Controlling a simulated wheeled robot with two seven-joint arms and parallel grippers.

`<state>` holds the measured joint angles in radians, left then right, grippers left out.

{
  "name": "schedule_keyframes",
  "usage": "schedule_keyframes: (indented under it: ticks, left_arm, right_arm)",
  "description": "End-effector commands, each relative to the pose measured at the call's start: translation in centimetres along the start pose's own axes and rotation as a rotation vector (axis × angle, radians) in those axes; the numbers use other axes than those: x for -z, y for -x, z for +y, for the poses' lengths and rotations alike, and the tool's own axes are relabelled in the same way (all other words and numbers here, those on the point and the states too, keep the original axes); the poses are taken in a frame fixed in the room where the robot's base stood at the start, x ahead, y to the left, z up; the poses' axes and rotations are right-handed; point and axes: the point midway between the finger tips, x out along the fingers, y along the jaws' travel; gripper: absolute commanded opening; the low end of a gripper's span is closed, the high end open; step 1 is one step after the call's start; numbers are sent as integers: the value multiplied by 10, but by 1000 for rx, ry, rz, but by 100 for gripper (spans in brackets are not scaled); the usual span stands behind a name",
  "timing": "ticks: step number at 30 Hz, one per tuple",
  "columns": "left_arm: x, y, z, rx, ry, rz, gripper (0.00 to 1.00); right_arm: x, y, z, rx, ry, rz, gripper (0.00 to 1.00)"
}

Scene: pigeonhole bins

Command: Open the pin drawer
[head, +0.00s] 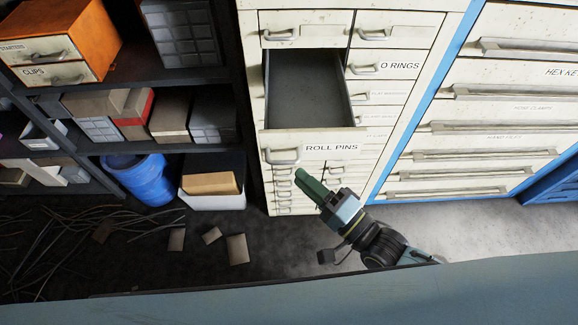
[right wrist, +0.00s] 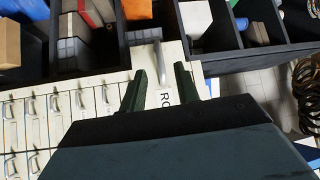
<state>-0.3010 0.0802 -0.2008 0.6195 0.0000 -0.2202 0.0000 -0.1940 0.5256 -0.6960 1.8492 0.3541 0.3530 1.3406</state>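The pin drawer, labelled ROLL PINS (head: 331,148), stands pulled well out of the cream cabinet, and its grey inside (head: 303,92) looks empty. Its metal handle (head: 282,156) is on the left part of its front. My right gripper (head: 308,181) is just below and to the right of that handle, apart from it. In the right wrist view the two dark green fingers (right wrist: 163,85) are spread with nothing held between them. The handle (right wrist: 161,56) shows beyond the fingertips there. My left gripper is in neither view.
The cabinet (head: 420,30) holds several other closed drawers, including O RINGS (head: 399,66). A wider blue-framed drawer cabinet (head: 500,100) stands to the right. Dark shelves (head: 90,85) with boxes and a blue bin (head: 145,180) stand left. Cables and small blocks (head: 237,249) lie on the floor.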

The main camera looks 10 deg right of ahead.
Motion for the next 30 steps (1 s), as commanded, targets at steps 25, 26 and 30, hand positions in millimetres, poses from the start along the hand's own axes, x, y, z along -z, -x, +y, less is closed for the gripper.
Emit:
schedule_keyframes:
  ticks: [25,26,30]
  left_arm:
    - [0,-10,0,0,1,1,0]
    - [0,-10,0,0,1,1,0]
    - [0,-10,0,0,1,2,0]
  right_arm:
    - [0,69,0,1,0,0,31]
    - [0,69,0,1,0,0,31]
    - [0,69,0,1,0,0,31]
